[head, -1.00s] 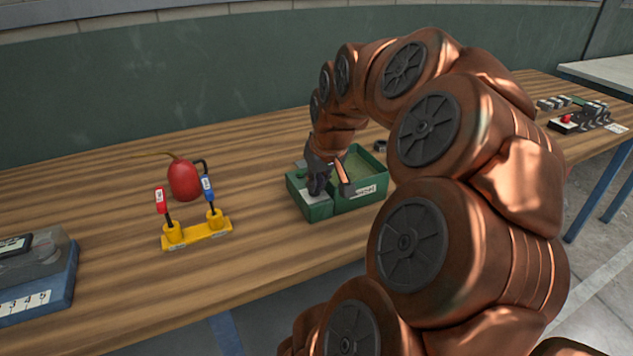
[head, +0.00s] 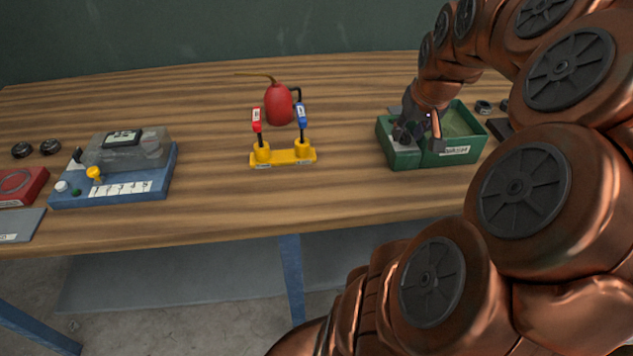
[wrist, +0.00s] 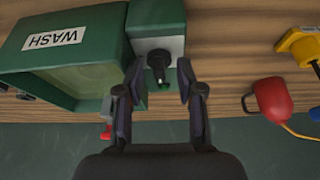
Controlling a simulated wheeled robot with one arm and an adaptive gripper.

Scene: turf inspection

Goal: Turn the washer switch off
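The green washer box with a "WASH" label (head: 455,152) stands on the wooden bench, right of centre in the head view. Its open basin (wrist: 85,75) is at the left in the wrist view. Beside it is a smaller green block with a grey plate and a black toggle, the washer switch (wrist: 158,64). My gripper (wrist: 160,80) is open, with one finger on each side of the toggle. I cannot tell whether either finger touches it. In the head view my gripper (head: 418,128) hides the switch.
A yellow stand (head: 284,157) with red and blue tags and a red bulb (head: 279,104) stand left of the washer. A blue base (head: 120,185) with a clear cover is farther left. Small dark rings (head: 483,107) lie behind the washer's right. Bench between is clear.

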